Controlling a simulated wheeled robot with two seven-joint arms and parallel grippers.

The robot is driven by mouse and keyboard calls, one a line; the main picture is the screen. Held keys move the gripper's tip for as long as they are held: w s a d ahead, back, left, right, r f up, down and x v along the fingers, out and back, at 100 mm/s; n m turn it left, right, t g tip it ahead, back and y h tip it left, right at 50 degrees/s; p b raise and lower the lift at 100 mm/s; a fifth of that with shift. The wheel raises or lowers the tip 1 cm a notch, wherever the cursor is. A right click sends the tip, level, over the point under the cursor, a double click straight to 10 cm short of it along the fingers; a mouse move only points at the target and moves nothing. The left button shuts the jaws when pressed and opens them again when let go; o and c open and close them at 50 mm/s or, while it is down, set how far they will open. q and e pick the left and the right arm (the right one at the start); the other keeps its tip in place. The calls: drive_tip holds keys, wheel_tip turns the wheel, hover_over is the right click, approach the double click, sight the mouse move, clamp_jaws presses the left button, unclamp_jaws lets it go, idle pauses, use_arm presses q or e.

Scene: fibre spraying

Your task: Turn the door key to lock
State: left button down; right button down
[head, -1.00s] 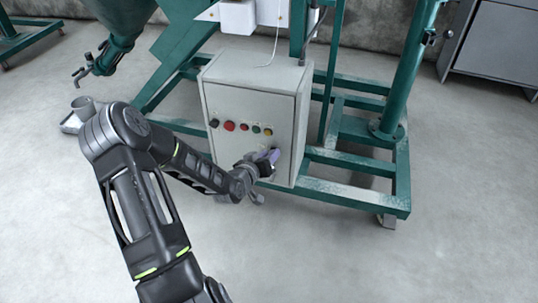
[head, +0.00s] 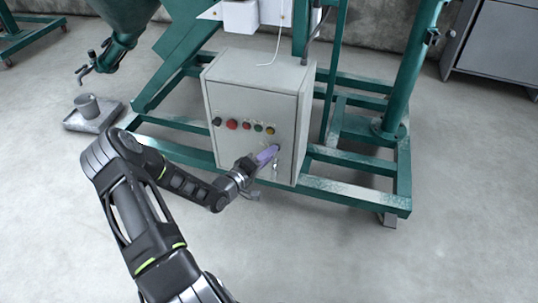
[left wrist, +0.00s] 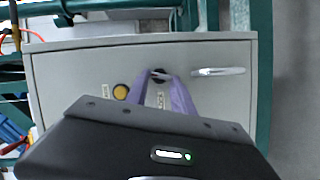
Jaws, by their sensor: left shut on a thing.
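The grey control box (head: 250,165) stands on the green frame and shows its front door. My left gripper (head: 273,150), with purple fingers, reaches the right part of that door. In the left wrist view its fingertips (left wrist: 161,76) close around the dark door key and lock (left wrist: 158,74). The key itself is mostly hidden between the fingers, so its turn angle cannot be told. A metal door handle (left wrist: 218,71) is just right of the fingers in the wrist view, apart from them. My right gripper is out of view.
A row of buttons, one of them red (head: 232,124), is on the box door left of the gripper. The green frame (head: 350,190) surrounds the box. A grey cup (head: 87,106) stands on a tray at the left. The floor in front is clear.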

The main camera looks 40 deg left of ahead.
use_arm(q)
drive_tip(key=shift+f+n+t+b, duration=0.2)
drive_tip(key=shift+n+t, duration=0.1)
drive_tip(key=shift+n, duration=0.45)
drive_tip(key=shift+f+n+t+b, duration=0.1)
drive_tip(key=shift+n+t+b, duration=0.15)
drive_tip(key=shift+n, duration=0.5)
drive_tip(key=c, duration=1.1)
unclamp_jaws()
drive_tip(key=shift+r, duration=0.1)
drive_tip(key=s+p, duration=0.1)
drive_tip(key=s, duration=0.4)
drive_tip(key=s+p, duration=0.1)
drive_tip(key=s, duration=0.2)
drive_tip(key=shift+a+p, duration=0.25)
drive_tip(key=shift+p, duration=0.05)
